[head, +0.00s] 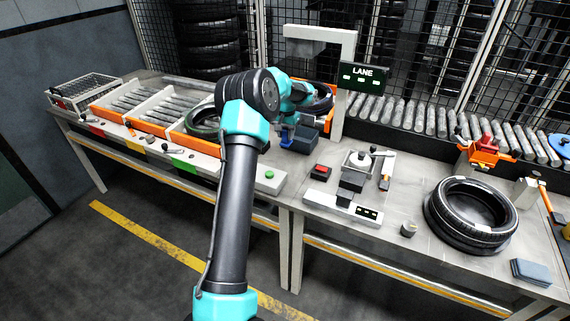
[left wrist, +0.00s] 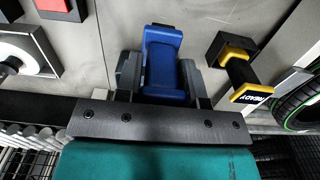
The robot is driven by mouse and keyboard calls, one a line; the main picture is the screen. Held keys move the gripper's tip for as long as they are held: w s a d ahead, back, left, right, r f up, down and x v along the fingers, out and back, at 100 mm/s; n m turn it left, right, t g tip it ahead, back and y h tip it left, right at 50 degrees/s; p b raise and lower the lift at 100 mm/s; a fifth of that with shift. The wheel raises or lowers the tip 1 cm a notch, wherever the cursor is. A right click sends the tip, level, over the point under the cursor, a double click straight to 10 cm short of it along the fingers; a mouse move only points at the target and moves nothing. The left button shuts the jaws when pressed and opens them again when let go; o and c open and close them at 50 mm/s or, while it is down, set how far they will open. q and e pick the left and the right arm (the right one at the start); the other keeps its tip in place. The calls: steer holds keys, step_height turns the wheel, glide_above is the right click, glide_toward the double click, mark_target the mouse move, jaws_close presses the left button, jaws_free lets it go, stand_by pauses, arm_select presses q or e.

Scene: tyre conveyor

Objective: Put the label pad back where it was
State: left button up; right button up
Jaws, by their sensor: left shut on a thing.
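My left gripper (left wrist: 160,68) is shut on a blue handled thing (left wrist: 162,62), which sits between its fingers over the grey bench. In the head view the blue thing (head: 287,139) shows low under my left arm, beside a dark box. I cannot tell whether its lower end touches the bench. A flat stack of blue-grey sheets (head: 531,271), which looks like a label pad, lies at the bench's front right corner, away from the gripper. My right gripper is not in view.
A black and yellow stamp marked READY (left wrist: 245,75) stands close beside the gripper. A tyre (head: 470,215) lies on the right. Trays of rods (head: 160,102) stand on the left. A red button box (head: 320,172) and a LANE sign (head: 363,77) are near the middle.

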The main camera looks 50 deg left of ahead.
mark_target(286, 145)
arm_select(q)
steer(key=shift+f, duration=3.05)
steer(key=shift+f, duration=1.9)
steer(key=shift+f, duration=0.1)
steer(key=o, duration=1)
step_height(286, 145, up, 12)
steer(key=shift+r, duration=0.15)
